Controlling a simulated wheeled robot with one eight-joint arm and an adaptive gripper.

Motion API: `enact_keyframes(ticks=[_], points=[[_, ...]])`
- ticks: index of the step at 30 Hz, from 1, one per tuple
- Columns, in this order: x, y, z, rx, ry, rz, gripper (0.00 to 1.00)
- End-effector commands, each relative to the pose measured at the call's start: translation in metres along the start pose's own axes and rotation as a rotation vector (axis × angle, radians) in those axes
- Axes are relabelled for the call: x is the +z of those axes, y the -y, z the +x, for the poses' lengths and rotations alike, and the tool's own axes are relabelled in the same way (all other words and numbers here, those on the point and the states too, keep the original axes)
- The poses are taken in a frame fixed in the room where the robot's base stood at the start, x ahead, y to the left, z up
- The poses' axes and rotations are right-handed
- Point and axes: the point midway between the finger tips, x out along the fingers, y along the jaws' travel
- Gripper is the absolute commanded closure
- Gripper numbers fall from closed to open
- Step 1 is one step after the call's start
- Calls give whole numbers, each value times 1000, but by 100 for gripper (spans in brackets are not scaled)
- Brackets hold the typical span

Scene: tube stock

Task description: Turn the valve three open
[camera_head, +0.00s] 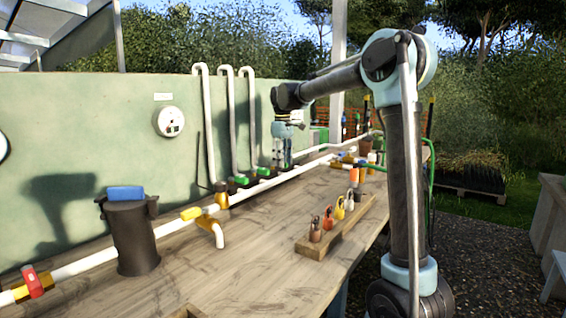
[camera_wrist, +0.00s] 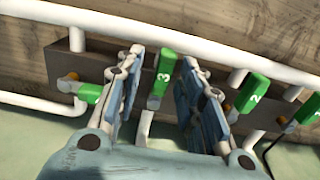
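Valve three has a green handle marked 3 (camera_wrist: 161,80), seen in the wrist view between my two fingers. The handle stands nearly upright in that picture, roughly in line with the thin white pipe (camera_wrist: 145,126) below it. My gripper (camera_wrist: 163,62) is open, one finger on each side of the handle, with a visible gap on both sides. In the head view my gripper (camera_head: 284,152) points down at the row of green handles by the wall, and it hides valve three there.
Green handle 2 (camera_wrist: 254,93) and another numbered handle (camera_wrist: 307,112) are to the right; one more green handle (camera_wrist: 88,92) is to the left. White pipes (camera_head: 209,120) rise along the wall. A padlock rack (camera_head: 338,229) and a dark canister (camera_head: 133,236) stand on the bench.

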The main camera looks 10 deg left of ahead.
Motion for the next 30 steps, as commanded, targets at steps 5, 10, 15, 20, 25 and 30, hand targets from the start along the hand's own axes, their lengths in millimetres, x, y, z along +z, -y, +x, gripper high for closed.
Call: enact_keyframes(ticks=[5, 10, 15, 20, 25, 30], points=[[0, 0, -20, 0, 0, 0, 65], [0, -1, -52, 0, 0, 0, 65], [-1, -2, -82, 0, 0, 0, 65], [-1, -2, -103, 0, 1, 0, 65], [-1, -3, -114, 0, 1, 1, 65], [-1, -3, -116, 0, 1, 1, 65]])
